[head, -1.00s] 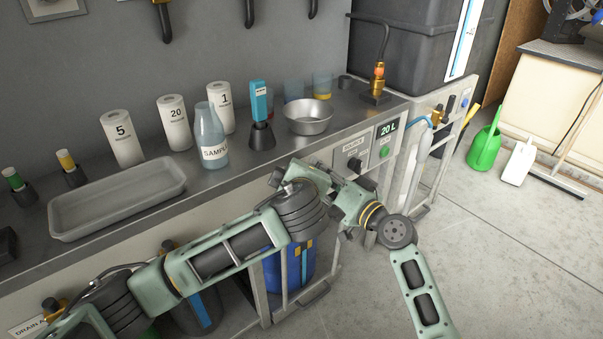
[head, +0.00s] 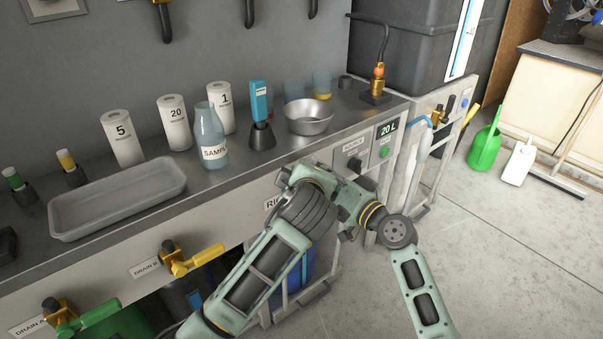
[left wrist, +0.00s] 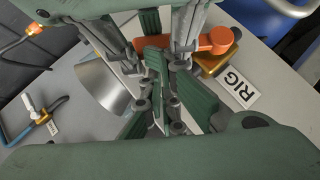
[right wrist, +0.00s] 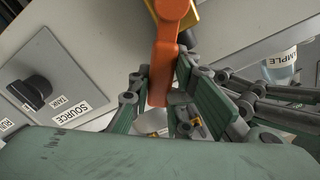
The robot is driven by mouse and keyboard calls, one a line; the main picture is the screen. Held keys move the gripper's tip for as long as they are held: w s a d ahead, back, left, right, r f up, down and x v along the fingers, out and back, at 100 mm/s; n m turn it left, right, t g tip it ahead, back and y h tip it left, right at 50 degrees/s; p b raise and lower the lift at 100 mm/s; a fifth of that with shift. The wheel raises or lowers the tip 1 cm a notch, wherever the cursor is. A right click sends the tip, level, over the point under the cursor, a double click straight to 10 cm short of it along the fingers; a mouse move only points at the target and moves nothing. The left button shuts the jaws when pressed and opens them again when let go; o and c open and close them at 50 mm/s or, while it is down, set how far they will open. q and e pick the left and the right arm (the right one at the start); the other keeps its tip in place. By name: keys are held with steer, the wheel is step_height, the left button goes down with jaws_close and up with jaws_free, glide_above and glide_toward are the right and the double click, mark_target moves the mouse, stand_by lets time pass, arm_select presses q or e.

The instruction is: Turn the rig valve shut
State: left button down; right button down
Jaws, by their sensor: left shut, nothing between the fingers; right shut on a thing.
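The rig valve is hidden behind my arms in the head view, where part of its RIG label (head: 271,204) shows. In the left wrist view its orange handle (left wrist: 217,40) and brass body (left wrist: 208,65) are beside the full RIG label (left wrist: 237,88). In the right wrist view the orange handle (right wrist: 164,55) runs down from the yellow-brass body between the fingers of my right gripper (right wrist: 161,92), which is shut on it. My left gripper (left wrist: 160,88) is shut and empty, close beside the handle and the right gripper's linkage.
The Drain A valve (head: 85,317) has a green handle and the Drain B valve (head: 195,260) a yellow one, both left of my arms. A source knob (head: 354,164) is on the panel at right. A tray (head: 60,225), a sample bottle (head: 211,140) and a bowl (head: 309,118) stand on the bench above.

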arm_select(q)
steer(key=shift+w+a+r, duration=0.1)
steer(key=shift+w+a, duration=0.1)
steer(key=shift+a, duration=0.05)
steer(key=shift+d+r, duration=0.1)
arm_select(e)
steer(key=c, duration=1.7)
jaws_free()
arm_select(q)
steer(key=shift+s+d, duration=0.1)
arm_select(e)
steer(key=shift+o, duration=0.4)
steer(key=shift+r, duration=0.1)
